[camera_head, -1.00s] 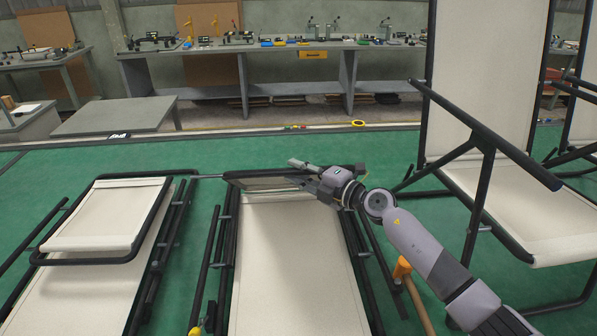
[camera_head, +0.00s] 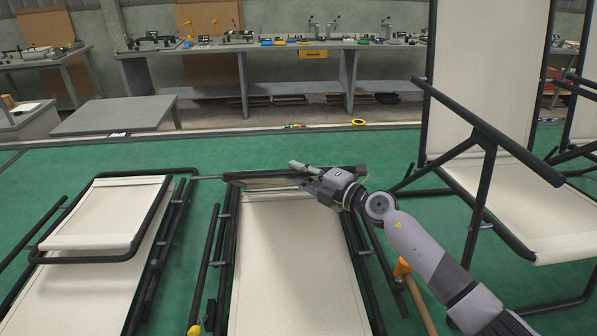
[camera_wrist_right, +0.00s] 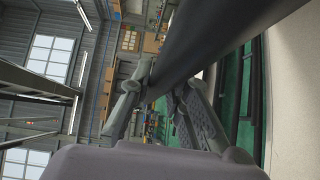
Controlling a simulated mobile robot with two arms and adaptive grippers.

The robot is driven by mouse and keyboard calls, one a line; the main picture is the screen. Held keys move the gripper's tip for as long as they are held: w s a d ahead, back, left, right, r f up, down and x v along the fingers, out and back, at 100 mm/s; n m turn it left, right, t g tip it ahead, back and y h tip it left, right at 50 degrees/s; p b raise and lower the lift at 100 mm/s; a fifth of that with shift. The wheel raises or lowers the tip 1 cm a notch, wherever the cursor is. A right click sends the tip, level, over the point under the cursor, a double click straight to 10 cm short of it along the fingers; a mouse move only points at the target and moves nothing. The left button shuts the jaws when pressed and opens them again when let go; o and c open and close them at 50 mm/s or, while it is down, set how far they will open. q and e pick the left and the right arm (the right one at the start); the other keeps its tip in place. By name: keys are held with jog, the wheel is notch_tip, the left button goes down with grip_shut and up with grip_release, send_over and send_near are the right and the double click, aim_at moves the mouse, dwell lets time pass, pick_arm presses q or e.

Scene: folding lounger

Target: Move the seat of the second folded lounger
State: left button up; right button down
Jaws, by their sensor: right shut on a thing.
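The middle folded lounger (camera_head: 290,265) lies flat on the green floor, with cream fabric and a dark tube frame. Its seat (camera_head: 262,184) shows at the far end as a narrow, nearly edge-on frame. My right gripper (camera_head: 308,180) is at the right part of that seat frame and shut on its tube. In the right wrist view a dark tube (camera_wrist_right: 225,40) passes close between the fingers (camera_wrist_right: 160,100); the exact contact is partly hidden. My left gripper is not in view.
Another folded lounger (camera_head: 100,215) lies to the left. An unfolded lounger (camera_head: 490,100) stands close on the right of my arm. A mallet (camera_head: 416,296) lies beside the middle lounger. Workbenches (camera_head: 290,50) line the back, with clear green floor before them.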

pick_arm(q)
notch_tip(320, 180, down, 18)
jog(key=b, duration=1.6)
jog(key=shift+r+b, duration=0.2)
jog(key=shift+b, duration=0.1)
pick_arm(e)
jog(key=s+f, duration=0.3)
jog(key=f, duration=0.3)
jog(key=s+f+n+y, duration=0.1)
jog(key=s+f, duration=0.2)
jog(key=f, duration=0.3)
jog(key=s+f+t, duration=0.1)
jog(key=s+f, duration=0.3)
jog(key=f, duration=0.3)
jog(key=shift+n+y, duration=0.3)
jog(key=shift+n, duration=0.1)
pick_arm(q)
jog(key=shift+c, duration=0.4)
